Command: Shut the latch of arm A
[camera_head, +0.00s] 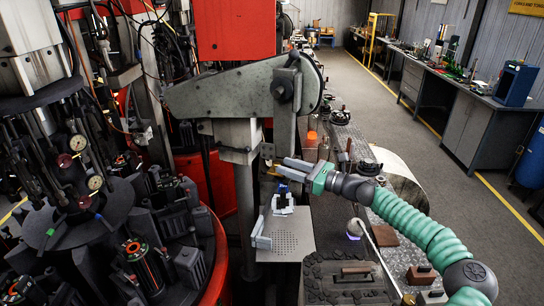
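A large grey arm (225,92) of the machine reaches across the upper middle of the head view; no label shows whether it is arm A. Below its right end is a grey upright bracket (284,128). A small orange-yellow piece (272,170) shows just beside my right gripper's fingertips. I cannot tell which part is the latch, or whether it is open or shut. My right gripper (284,168) comes in from the right on a teal arm, its fingers pointing left below the bracket. Its opening and any contact are too small to tell. My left gripper is not in view.
A perforated grey plate (287,240) lies below my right gripper, with light grey brackets (261,234) on it. A dark mould block (345,278) stands in front. The dark rotary machine (70,215) fills the left. A workbench (470,95) runs along the right beyond open floor.

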